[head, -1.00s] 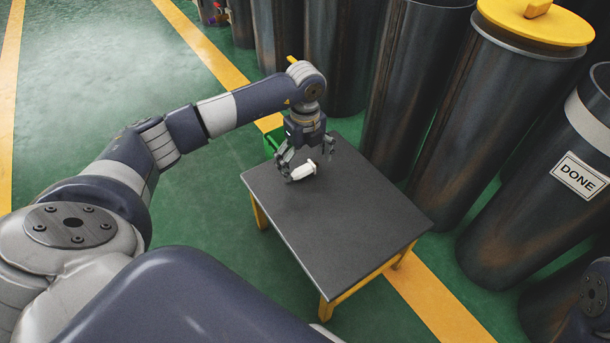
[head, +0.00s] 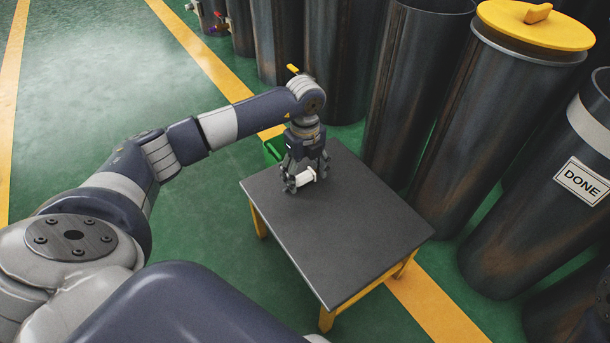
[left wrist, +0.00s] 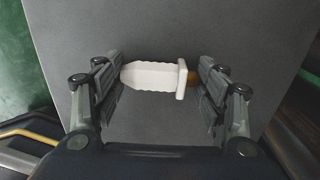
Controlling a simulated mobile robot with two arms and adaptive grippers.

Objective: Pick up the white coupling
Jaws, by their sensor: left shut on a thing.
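The white coupling (head: 304,178) is at the far left part of the dark table, between the fingers of my left gripper (head: 307,180). In the left wrist view the coupling (left wrist: 151,76) lies crosswise, with a ribbed body, a flange towards its right end and a brownish part beyond the flange. The fingers of my left gripper (left wrist: 160,80) close on its two ends. I cannot tell whether it touches the tabletop. My right gripper is not in view.
The dark-topped table (head: 340,235) has yellow legs, and its near part is bare. Large dark cylinders (head: 402,90) stand close behind and to the right, one with a yellow lid (head: 530,27) and one with a DONE label (head: 582,181). A green object (head: 273,148) is partly hidden behind the table.

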